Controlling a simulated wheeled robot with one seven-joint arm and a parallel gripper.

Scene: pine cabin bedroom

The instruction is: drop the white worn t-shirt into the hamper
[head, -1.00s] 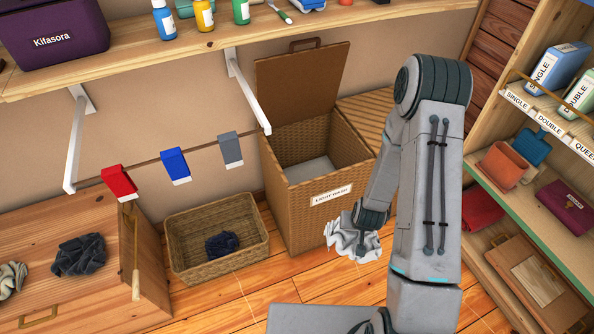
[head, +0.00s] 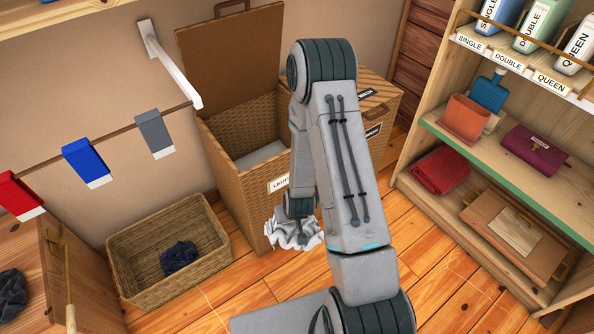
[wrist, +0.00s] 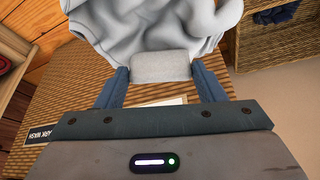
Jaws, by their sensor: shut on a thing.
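The white t-shirt (head: 292,234) hangs crumpled in my gripper (head: 299,212), in front of the hamper's front wall and below its rim. In the wrist view the shirt (wrist: 150,30) bunches beyond the fingers of my gripper (wrist: 163,82), which are shut on it. The wicker hamper (head: 225,168), labelled "LIGHT ...", stands open with its lid raised at the back. Pale cloth lies inside it. My arm covers part of the hamper's right side and its label.
A second wicker hamper (head: 385,110) with a closed lid stands to the right. A low basket (head: 130,240) with a dark garment (head: 179,257) sits to the left. A wall bracket (head: 172,66) juts out near the open hamper. Shelves (head: 470,160) stand on the right.

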